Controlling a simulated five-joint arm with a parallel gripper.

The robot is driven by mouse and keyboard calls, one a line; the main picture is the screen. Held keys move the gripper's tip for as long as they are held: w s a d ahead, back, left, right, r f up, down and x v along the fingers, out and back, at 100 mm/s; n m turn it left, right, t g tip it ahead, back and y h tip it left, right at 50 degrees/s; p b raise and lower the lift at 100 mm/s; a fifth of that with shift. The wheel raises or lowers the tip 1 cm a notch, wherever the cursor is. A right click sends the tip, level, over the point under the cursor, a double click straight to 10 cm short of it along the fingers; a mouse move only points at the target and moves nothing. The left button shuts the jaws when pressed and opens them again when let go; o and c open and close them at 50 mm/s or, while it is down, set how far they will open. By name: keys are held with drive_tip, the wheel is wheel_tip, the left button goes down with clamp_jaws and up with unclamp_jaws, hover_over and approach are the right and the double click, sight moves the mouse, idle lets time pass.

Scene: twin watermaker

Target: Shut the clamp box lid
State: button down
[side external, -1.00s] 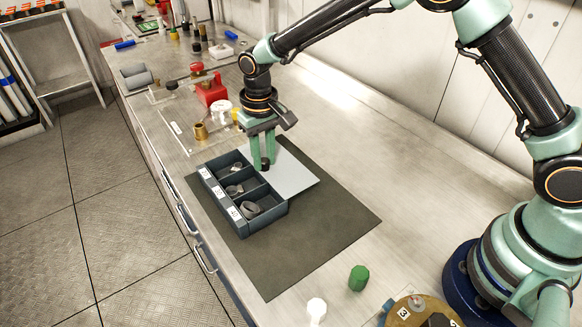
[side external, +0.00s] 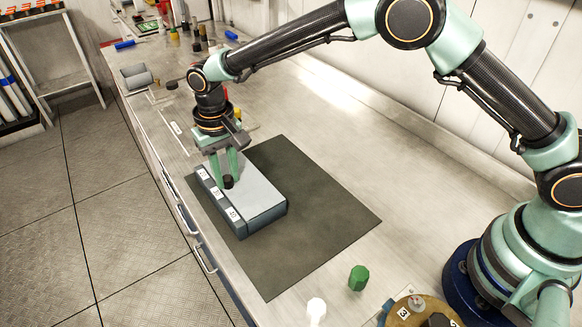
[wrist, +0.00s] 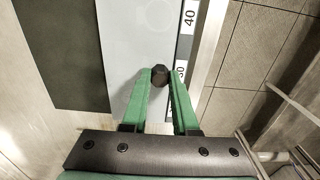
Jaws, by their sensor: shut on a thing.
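The clamp box (side external: 266,219) sits on the dark mat, with number labels along its left side. Its pale grey lid (side external: 260,190) lies flat over the compartments, so their contents are hidden. My gripper (side external: 227,182) points down at the lid near its labelled edge, its green fingers shut on a small dark knob (side external: 228,181). In the wrist view the knob (wrist: 159,74) sits between the fingertips, on the lid (wrist: 130,50) close to the label strip.
The dark mat (side external: 320,220) is clear to the right of the box. A green cap (side external: 358,278) and a white item (side external: 316,310) stand near the front. The bench edge drops to the floor at left.

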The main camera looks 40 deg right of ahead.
sight(227, 178)
drive_tip(key=shift+r, duration=0.1)
drive_tip(key=c, duration=0.7)
unclamp_jaws()
wheel_tip(227, 178, up, 12)
drive_tip(key=shift+r, duration=0.1)
